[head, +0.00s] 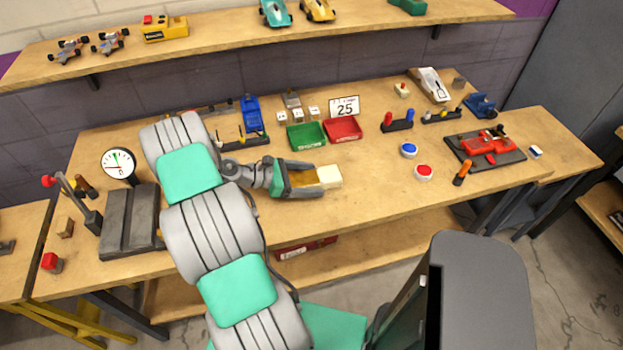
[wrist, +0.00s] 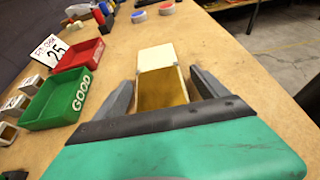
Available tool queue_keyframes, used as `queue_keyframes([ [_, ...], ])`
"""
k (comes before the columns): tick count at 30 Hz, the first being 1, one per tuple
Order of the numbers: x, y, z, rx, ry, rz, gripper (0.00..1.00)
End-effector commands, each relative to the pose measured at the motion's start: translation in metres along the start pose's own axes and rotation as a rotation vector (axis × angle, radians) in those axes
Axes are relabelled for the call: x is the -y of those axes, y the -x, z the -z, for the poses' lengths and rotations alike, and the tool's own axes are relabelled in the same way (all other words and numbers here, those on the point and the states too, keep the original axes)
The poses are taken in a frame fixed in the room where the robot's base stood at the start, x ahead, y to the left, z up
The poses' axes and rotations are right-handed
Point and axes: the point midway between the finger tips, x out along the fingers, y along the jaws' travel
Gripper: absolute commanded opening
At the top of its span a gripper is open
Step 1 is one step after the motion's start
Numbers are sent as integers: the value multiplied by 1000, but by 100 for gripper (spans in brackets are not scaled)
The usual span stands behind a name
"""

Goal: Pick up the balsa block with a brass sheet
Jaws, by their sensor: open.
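The balsa block (wrist: 157,57) lies on the bench, pale cream at its far end, with a brass-coloured sheet (wrist: 162,90) on the part nearer me. In the head view the pale end of the block (head: 329,176) sticks out past my gripper (head: 306,184). In the wrist view my gripper (wrist: 163,84) is open, with one finger on each side of the brass part. A narrow gap shows beside the block, clearest on the right. The near end of the block is hidden by my gripper's body.
A green tray (head: 306,136) and a red tray (head: 343,129) stand behind my gripper, with small blocks (head: 297,115) and a "25" sign (head: 344,106) nearby. Blue (head: 409,150) and red (head: 423,172) buttons lie to the right. The bench just right of the block is clear.

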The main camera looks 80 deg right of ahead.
Motion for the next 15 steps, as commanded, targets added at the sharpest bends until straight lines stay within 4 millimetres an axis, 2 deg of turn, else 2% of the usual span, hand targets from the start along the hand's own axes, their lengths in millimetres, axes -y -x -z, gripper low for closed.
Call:
queue_keyframes([
  [4,0,1,1,0,0,-2,83],
  [15,0,2,1,-1,1,-3,53],
])
